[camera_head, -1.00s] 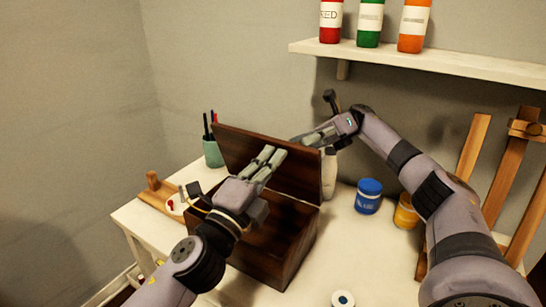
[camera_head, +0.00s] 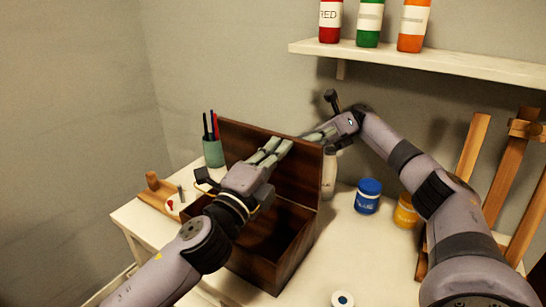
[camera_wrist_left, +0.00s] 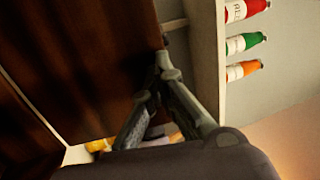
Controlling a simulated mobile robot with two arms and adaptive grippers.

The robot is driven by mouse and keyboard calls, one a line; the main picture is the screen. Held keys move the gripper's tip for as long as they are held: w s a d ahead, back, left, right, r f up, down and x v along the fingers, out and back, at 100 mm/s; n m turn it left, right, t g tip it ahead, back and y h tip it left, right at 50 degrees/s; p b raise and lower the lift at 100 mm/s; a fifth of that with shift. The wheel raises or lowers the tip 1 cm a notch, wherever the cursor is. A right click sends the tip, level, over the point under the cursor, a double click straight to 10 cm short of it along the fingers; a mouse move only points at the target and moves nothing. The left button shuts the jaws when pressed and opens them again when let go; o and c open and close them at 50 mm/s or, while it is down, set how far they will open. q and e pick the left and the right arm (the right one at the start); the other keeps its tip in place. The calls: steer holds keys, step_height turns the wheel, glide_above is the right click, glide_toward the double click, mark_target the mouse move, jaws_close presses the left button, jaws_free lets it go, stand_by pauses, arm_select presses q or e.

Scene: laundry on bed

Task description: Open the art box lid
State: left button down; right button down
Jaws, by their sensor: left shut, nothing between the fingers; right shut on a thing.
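The art box (camera_head: 287,263) is a dark brown wooden box on the white table, its dark interior showing. Its lid (camera_head: 300,179) stands raised, roughly upright, at the back of the box. My left gripper (camera_head: 277,148) is shut and empty, reaching over the box with its fingertips in front of the lid near its upper edge. In the left wrist view the closed fingertips (camera_wrist_left: 165,65) are beside the brown lid (camera_wrist_left: 85,60); contact is unclear. My right gripper (camera_head: 318,137) is shut on the lid's top edge near the right corner; its fingertips are partly hidden.
A green cup of pens (camera_head: 212,152) and a wooden block stand (camera_head: 160,191) are left of the box. A white bottle (camera_head: 329,173), blue jar (camera_head: 368,196) and yellow jar (camera_head: 406,211) stand right. A shelf (camera_head: 430,62) holds paint bottles; a wooden easel (camera_head: 503,175) is far right.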

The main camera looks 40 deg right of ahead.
steer(key=shift+a+g, duration=0.3)
steer(key=shift+a, duration=0.05)
steer(key=c, duration=1.9)
jaws_free()
steer(key=o, duration=0.4)
steer(key=shift+d, duration=0.1)
steer(key=shift+r, duration=0.1)
